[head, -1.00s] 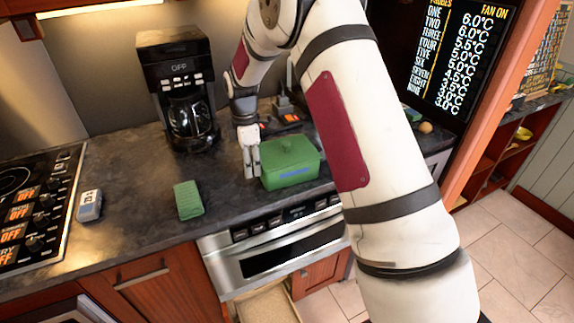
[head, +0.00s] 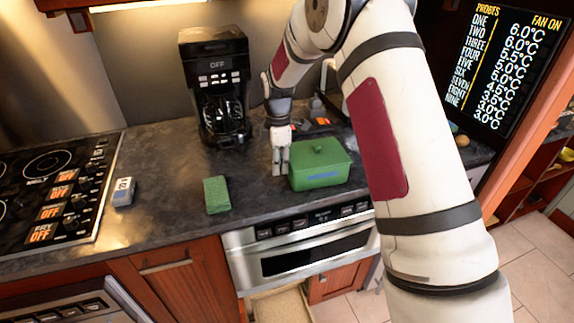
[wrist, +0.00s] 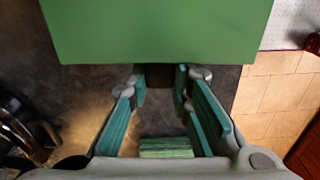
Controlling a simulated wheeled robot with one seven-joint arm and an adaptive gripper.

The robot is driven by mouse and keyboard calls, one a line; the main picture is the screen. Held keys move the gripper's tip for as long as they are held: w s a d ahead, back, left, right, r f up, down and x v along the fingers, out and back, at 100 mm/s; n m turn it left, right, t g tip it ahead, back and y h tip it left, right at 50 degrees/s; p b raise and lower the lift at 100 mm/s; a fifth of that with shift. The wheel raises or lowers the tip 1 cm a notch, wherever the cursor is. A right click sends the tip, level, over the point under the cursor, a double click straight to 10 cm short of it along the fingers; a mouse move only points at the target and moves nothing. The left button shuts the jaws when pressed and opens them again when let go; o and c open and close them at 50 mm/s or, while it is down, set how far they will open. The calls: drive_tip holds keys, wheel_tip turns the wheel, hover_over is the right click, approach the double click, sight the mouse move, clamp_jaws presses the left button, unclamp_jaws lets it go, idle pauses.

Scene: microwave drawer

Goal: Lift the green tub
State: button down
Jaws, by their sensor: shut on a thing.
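The green tub (head: 320,172), a rectangular box with a lid and a small knob, is on the dark counter near its front edge in the head view. In the wrist view the tub (wrist: 160,30) fills the top of the picture. My gripper (head: 281,172) points down at the tub's left side. In the wrist view its fingertips close on a dark part (wrist: 160,76) at the tub's edge, which looks like a side handle. I cannot see a clear gap under the tub.
A green sponge (head: 216,195) lies left of the tub, with a grey timer (head: 123,192) and a cooktop (head: 50,190) farther left. A black coffee maker (head: 215,90) stands behind. A steel microwave drawer (head: 310,250) is below the counter edge. Counter between sponge and coffee maker is clear.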

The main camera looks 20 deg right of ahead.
drive_tip(key=shift+r, duration=0.7)
drive_tip(key=shift+w+r+b, duration=0.1)
drive_tip(key=shift+r+b, duration=0.3)
drive_tip(key=shift+r, duration=0.45)
drive_tip(key=s+a+r, duration=0.2)
drive_tip(key=s, duration=1.4)
wheel_tip(320, 180, up, 4)
drive_tip(key=p, duration=0.3)
drive_tip(key=shift+a+r, duration=0.15)
drive_tip(key=shift+r, duration=0.1)
drive_tip(key=shift+f, duration=0.1)
